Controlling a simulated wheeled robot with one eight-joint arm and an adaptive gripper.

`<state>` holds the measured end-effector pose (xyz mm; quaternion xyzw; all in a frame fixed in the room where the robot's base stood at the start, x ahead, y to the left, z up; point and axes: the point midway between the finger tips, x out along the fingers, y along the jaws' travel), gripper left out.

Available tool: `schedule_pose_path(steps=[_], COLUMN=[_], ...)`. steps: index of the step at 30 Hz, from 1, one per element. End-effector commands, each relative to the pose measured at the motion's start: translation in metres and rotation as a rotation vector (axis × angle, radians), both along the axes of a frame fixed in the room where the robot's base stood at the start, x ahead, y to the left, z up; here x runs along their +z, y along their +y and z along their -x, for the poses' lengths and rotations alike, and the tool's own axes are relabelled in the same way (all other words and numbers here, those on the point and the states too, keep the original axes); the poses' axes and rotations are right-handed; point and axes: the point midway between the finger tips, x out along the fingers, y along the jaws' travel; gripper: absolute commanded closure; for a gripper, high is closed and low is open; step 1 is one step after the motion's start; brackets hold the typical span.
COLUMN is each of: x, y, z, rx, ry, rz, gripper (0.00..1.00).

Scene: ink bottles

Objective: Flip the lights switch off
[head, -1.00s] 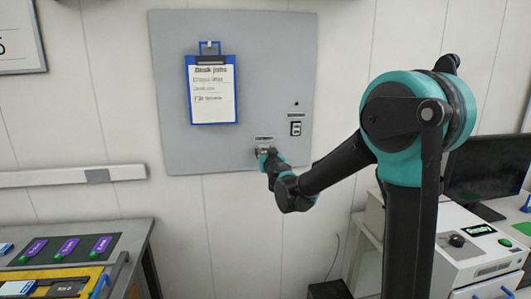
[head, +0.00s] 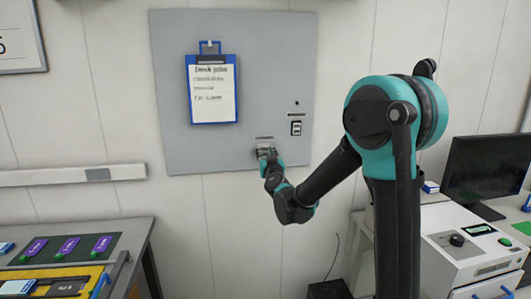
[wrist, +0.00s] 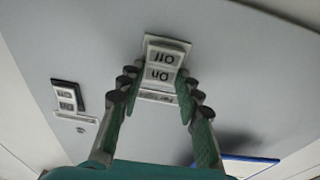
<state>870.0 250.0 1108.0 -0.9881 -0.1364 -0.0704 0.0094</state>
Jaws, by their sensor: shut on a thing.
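A switch with a white frame and parts marked "On" and "Off" (wrist: 164,66) is mounted on the grey wall panel (head: 170,60); it appears upside down in the wrist view. My gripper (wrist: 157,88) has its fingers on either side of this switch and is shut on it. In the head view my gripper (head: 266,152) is at the lower right of the panel and largely hides the switch. A second switch (head: 296,128) sits above and to the right, and also shows in the wrist view (wrist: 67,97). The label by the gripped switch is too small to read.
A blue clipboard (head: 189,100) with a paper hangs on the panel, left of my gripper. A workbench (head: 140,240) with purple items stands at lower left. A monitor (head: 487,168) and a white device (head: 470,262) stand at right. The wall below the panel is clear.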

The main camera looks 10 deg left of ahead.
Motion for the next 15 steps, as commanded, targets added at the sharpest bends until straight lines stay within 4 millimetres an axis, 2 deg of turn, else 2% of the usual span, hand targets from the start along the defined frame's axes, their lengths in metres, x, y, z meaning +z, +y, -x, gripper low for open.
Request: schedule_pose_path(steps=[15], x=[-0.0050], y=[-0.0017], z=[0.0009], rx=[0.001], ry=[-0.170], rz=[-0.049], gripper=[0.95])
